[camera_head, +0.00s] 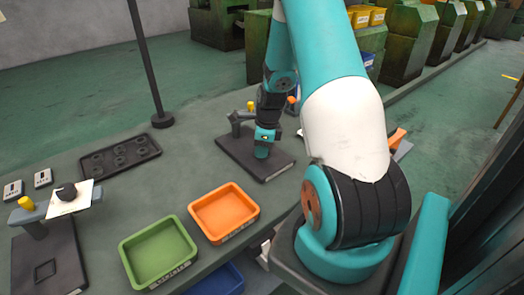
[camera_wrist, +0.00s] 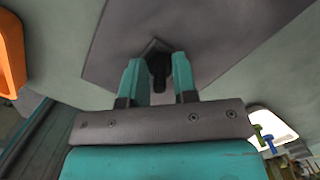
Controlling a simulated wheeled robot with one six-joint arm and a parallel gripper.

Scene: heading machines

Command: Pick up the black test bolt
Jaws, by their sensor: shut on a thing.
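The black test bolt (camera_wrist: 158,70) shows in the wrist view between the two teal fingers of my gripper (camera_wrist: 157,80), which is shut on it. A dark, roughly square shape lies just beyond the bolt, over a dark flat plate (camera_wrist: 215,40). In the head view my gripper (camera_head: 262,150) points down over the dark base plate (camera_head: 275,168) of a stand. The bolt is hidden there by the gripper, and I cannot tell whether it touches the plate.
An orange bin (camera_head: 251,204) and a green bin (camera_head: 187,247) stand on the bench, with a blue bin (camera_head: 224,280) lower at the front. A black tray (camera_head: 95,168) lies near a pole (camera_head: 148,60). Another stand (camera_head: 62,250) is at the left. Green machines fill the back.

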